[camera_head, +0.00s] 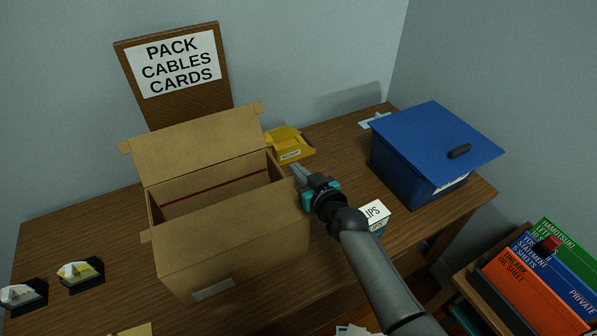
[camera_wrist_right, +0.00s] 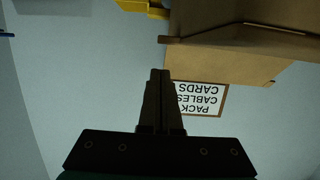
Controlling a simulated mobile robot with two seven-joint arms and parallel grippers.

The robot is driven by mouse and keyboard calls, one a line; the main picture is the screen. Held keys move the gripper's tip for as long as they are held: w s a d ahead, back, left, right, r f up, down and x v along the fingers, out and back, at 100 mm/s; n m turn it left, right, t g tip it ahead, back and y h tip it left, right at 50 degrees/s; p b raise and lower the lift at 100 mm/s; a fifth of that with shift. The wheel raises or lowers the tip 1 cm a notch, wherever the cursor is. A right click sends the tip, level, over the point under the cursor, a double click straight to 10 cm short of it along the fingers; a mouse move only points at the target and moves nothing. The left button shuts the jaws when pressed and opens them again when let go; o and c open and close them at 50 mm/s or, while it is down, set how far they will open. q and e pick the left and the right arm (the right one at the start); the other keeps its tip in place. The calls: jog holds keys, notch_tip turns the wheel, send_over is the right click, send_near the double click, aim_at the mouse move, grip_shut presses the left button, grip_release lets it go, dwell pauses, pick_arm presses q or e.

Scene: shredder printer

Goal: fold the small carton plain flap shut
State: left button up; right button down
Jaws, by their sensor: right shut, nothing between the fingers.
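The small brown carton (camera_head: 185,262) stands on the table with its top open. Its back flap (camera_head: 195,143) stands up and leans back, with a small tab at each end. The front flap (camera_head: 225,212) also looks unfolded; I cannot tell its exact angle. A red line runs along the inside back wall. My right gripper (camera_head: 298,172) is shut and empty, just beside the carton's right end; I cannot tell if it touches. My left gripper is out of view.
A blue lidded box (camera_head: 415,165) stands at the right, a yellow tray (camera_head: 290,143) behind my gripper. A white clips box (camera_head: 375,214) is close beside my right arm. A sign (camera_head: 175,62) stands behind the carton. Two small card holders (camera_head: 80,273) sit at the left.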

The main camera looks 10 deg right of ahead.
jog(key=shift+r+p, duration=0.45)
jog(key=shift+r, duration=0.4)
jog(key=p+v, duration=0.1)
jog(key=v, duration=0.9)
jog(key=shift+f, duration=0.25)
